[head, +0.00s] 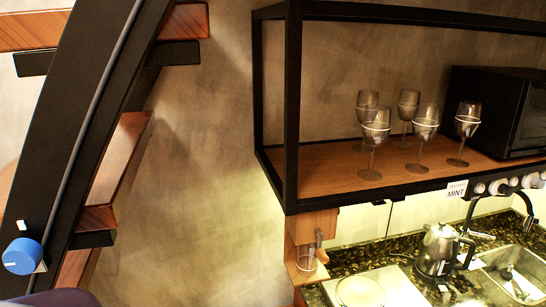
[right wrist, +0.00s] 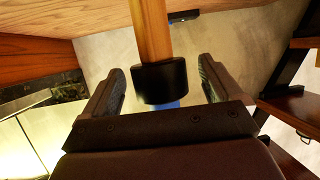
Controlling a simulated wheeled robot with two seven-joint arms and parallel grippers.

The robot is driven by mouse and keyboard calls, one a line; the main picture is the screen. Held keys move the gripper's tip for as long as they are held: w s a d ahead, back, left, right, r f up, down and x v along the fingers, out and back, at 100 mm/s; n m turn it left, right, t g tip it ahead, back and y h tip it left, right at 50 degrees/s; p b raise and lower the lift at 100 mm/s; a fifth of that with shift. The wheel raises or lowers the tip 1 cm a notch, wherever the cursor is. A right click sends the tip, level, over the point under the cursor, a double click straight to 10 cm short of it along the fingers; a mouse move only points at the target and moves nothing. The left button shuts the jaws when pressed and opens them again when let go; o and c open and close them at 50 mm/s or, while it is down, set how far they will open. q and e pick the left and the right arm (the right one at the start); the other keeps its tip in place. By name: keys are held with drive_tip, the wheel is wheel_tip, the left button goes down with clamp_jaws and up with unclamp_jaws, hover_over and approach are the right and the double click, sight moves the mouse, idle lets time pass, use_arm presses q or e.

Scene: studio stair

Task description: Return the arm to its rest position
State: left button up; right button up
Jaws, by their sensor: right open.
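My right gripper (right wrist: 158,70) shows in the right wrist view with its two dark fingers spread apart. Between and beyond the fingers stands a wooden post with a black collar (right wrist: 160,82). A small patch of blue shows just below the collar, mostly hidden by the gripper body. I cannot tell whether the fingers touch the collar; a gap shows on each side.
Wooden stair treads (head: 120,155) stick out from the beam. A black-framed wooden shelf (head: 325,178) holds several stemmed glasses (head: 376,127) and a black microwave (head: 490,105). Below are a kettle (head: 437,248), a plate (head: 360,292) and a sink (head: 515,272). Wood panels (right wrist: 60,60) lie close to the right gripper.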

drive_tip(key=v, duration=1.1)
drive_tip(key=s+d+f+n+g+h, duration=0.1)
drive_tip(key=s+d+f+g+h, duration=0.15)
drive_tip(key=s+f+g, duration=0.3)
drive_tip(key=s+d+r+g+h+b, duration=0.2)
drive_tip(key=s+d+g, duration=0.2)
drive_tip(key=d+r+m+g+b, duration=0.1)
drive_tip(key=d+r+m+b, duration=0.4)
drive_tip(key=d+r, duration=1.6)
drive_tip(key=shift+d+r+b, duration=0.35)
drive_tip(key=shift+r+b, duration=0.05)
drive_tip(key=shift+b, duration=1.7)
